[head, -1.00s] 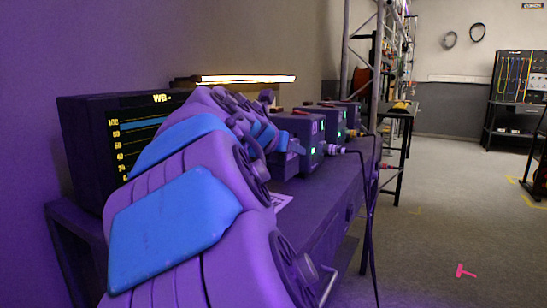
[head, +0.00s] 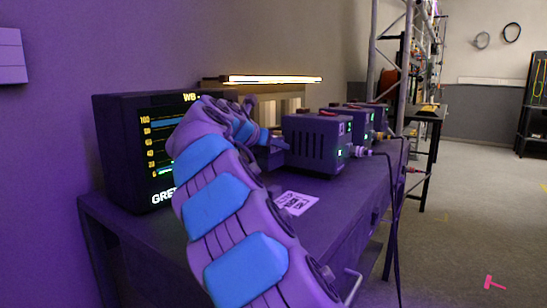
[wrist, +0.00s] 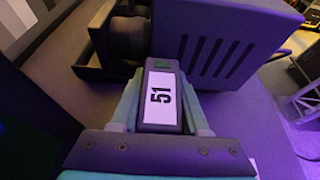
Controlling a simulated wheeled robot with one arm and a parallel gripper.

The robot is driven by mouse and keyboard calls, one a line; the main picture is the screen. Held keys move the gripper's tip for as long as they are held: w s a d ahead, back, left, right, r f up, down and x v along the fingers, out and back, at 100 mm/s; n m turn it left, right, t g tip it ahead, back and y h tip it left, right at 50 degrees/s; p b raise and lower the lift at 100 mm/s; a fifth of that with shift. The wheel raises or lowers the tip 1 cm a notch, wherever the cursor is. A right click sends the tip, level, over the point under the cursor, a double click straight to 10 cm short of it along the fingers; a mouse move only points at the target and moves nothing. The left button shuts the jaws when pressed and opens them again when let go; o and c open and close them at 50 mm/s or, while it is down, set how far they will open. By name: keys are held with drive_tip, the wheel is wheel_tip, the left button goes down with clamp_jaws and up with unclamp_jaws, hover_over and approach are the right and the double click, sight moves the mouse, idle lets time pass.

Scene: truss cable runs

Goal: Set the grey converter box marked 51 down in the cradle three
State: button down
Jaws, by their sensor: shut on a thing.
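The grey converter box marked 51 (wrist: 162,100) is between the two pale fingers of my gripper (wrist: 165,112) in the wrist view. Its white label faces the camera, and a small green patch is above the label. In the head view my gripper (head: 276,143) is over the bench, at the left side of the nearest slotted unit; the label cannot be read there. No mark naming cradle three is readable in either view.
The dark slotted unit (head: 312,142) is close ahead and also fills the top of the wrist view (wrist: 225,40). More units (head: 357,121) with green lights and hanging cables line the bench (head: 330,200). A screen (head: 140,150) stands left.

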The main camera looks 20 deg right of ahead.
sight(273, 156)
drive_tip(key=shift+w+a, duration=0.1)
drive_tip(key=shift+w, duration=0.2)
drive_tip(key=shift+w+f, duration=0.1)
drive_tip(key=shift+f+b, duration=0.4)
drive_tip(key=shift+f, duration=1.25)
drive_tip(key=shift+f, duration=0.1)
drive_tip(key=shift+c, duration=2)
unclamp_jaws()
